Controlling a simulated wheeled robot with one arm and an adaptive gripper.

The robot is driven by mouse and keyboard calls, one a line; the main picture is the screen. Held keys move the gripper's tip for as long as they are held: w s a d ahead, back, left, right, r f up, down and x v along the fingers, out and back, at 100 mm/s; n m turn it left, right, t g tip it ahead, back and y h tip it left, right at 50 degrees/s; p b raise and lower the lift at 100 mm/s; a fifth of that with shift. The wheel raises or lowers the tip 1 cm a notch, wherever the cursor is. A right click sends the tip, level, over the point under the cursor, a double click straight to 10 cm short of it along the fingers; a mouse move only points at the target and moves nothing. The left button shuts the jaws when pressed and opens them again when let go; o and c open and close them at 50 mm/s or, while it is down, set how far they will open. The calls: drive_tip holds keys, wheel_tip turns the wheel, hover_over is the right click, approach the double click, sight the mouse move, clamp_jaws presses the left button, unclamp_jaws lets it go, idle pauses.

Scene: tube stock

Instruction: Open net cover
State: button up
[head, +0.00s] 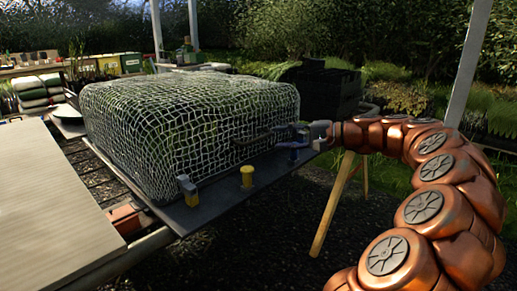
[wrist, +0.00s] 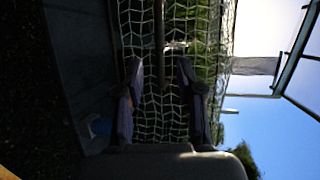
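The net cover (head: 190,125) is a pale mesh draped over a box-shaped frame with green plants inside, and it looks closed down on its dark tray. A dark bar (wrist: 158,28), perhaps its handle, runs along the net in the wrist view, in line with the gap between my fingers. My gripper (head: 297,130) is at the net's right side in the head view. In the wrist view my gripper (wrist: 159,70) has its two fingers apart, with net showing between them and nothing held. Whether the fingers touch the bar cannot be told.
The dark tray (head: 210,207) carries yellow posts (head: 247,176) along its front edge and a blue fitting (head: 293,152) near my gripper. A pale bench top (head: 50,210) is at left. Dark stacked crates (head: 318,92) stand behind. A white post (head: 470,65) rises at right.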

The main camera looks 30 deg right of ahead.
sight(261, 138)
drive_tip(key=b+x, duration=0.2)
drive_tip(key=x, duration=0.5)
drive_tip(key=shift+w+a, duration=0.2)
clamp_jaws()
idle(0.5)
